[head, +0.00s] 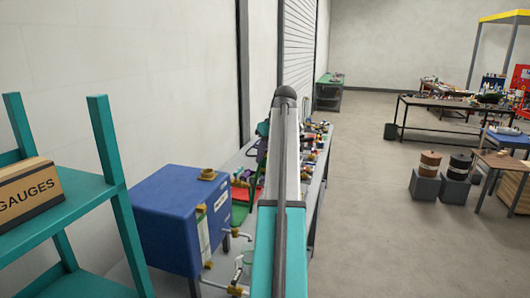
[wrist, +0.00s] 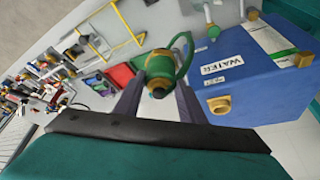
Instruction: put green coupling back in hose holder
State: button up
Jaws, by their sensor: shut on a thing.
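In the wrist view my gripper (wrist: 160,92) is shut on the green coupling (wrist: 160,66), which has a brass-coloured end facing the camera. A green hose loop (wrist: 186,50) curves up and right from the coupling. A blue tank (wrist: 265,85) marked WATER is just right of the coupling, with a brass fitting (wrist: 219,105) on it. I cannot pick out the hose holder with certainty in either view.
The blue tank (head: 165,222) stands left of my arm in the head view, with pipes and valves at its side. A teal shelf (head: 60,210) with a GAUGES box (head: 28,196) is at far left. A cluttered bench runs behind my arm. Open floor (head: 365,220) lies right.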

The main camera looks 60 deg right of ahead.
jog(key=s+d+f+b, duration=0.1)
jog(key=d+f+b, duration=0.1)
jog(key=f, duration=0.8)
jog(key=s+d+f+b, duration=0.1)
jog(key=f+b, duration=0.4)
jog(key=f, duration=0.5)
jog(key=s+d+f+b, duration=0.1)
jog(key=d+f+b, duration=0.2)
jog(key=f, duration=0.7)
jog(key=shift+d+f+b, duration=0.2)
jog(key=shift+b, duration=0.3)
dwell(0.4)
jog(key=shift+a, duration=0.1)
dwell(0.3)
